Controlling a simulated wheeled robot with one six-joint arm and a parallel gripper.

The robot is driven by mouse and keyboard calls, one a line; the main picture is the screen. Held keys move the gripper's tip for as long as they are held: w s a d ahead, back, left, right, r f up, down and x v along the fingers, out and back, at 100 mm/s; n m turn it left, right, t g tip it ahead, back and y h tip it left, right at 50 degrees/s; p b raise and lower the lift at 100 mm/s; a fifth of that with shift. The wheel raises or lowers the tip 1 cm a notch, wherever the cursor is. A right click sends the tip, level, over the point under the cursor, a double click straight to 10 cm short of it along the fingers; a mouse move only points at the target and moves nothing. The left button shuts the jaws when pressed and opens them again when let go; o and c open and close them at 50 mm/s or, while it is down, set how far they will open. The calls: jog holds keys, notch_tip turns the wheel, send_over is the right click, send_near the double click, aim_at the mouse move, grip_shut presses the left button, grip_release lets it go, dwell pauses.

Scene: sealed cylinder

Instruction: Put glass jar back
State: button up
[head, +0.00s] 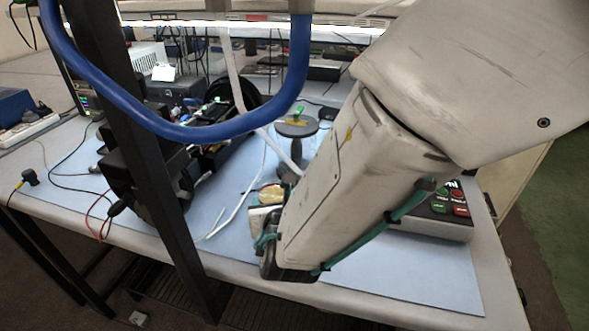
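I cannot clearly make out a glass jar. A small rounded, yellowish and reddish thing (270,194) shows just left of my arm, above a pale block-like part; it is too small and too covered to name. My arm comes in from the upper right and reaches down to the table's front edge. Its dark lower end is near the front of the blue mat. My gripper's fingers are hidden or cannot be told apart from the wrist there, so I cannot see whether they hold anything.
A blue-grey mat (400,275) covers the table. A round-topped stand (296,128) with a small green thing on it stands behind my arm. A box with red and green buttons (440,215) sits right. Dark equipment (140,165) and loose cables crowd the left.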

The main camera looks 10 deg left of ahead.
jog(key=shift+f, duration=0.45)
jog(key=shift+f, duration=0.15)
jog(key=o, duration=1.2)
jog(key=shift+c, duration=0.2)
